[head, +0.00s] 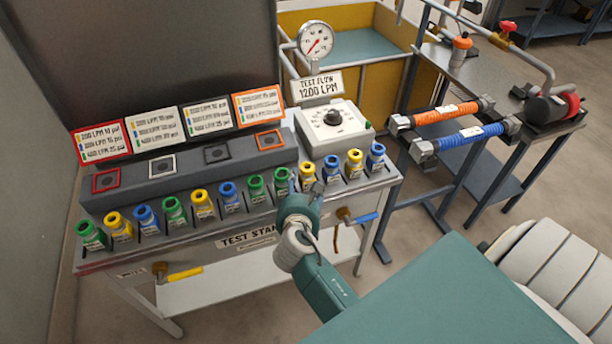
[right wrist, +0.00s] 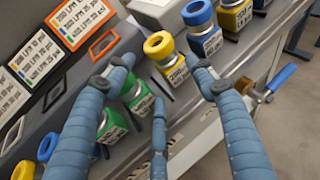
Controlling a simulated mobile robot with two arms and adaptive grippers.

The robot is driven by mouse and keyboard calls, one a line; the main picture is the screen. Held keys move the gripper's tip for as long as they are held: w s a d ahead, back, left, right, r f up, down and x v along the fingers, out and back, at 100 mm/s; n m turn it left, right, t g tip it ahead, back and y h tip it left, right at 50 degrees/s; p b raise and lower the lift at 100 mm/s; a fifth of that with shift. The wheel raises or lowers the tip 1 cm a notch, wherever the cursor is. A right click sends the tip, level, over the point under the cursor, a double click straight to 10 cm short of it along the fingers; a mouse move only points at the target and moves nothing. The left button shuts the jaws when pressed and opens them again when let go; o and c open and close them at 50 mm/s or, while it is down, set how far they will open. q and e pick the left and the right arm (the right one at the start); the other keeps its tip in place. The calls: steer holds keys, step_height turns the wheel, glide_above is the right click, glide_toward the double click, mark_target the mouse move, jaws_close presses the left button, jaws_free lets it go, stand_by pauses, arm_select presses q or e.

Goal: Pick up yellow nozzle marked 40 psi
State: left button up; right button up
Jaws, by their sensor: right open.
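Several yellow nozzles stand in a mixed row with green and blue ones along the front of the test stand (head: 215,235). One yellow nozzle (head: 307,172) is just behind my right gripper (head: 300,207) in the head view. In the right wrist view, a yellow nozzle (right wrist: 170,62) stands upright in its slot, beyond and between the spread fingers of my right gripper (right wrist: 160,88). The fingers are open and hold nothing. Green nozzles (right wrist: 133,92) are close by the left finger. The psi markings are too small to read. My left gripper is out of view.
A blue nozzle (head: 331,167) and another yellow nozzle (head: 354,162) stand just right of my gripper. Behind the row are labelled cards (head: 180,125) and a white flow box with a dial (head: 335,128). A side table with orange and blue hoses (head: 470,135) is at the right.

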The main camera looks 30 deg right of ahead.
mark_target(304, 177)
steer(key=x, duration=0.5)
steer(key=shift+w+d+f+p, duration=0.1)
steer(key=shift+w+d+p, duration=0.15)
steer(key=shift+p, duration=0.1)
steer(key=c, duration=1)
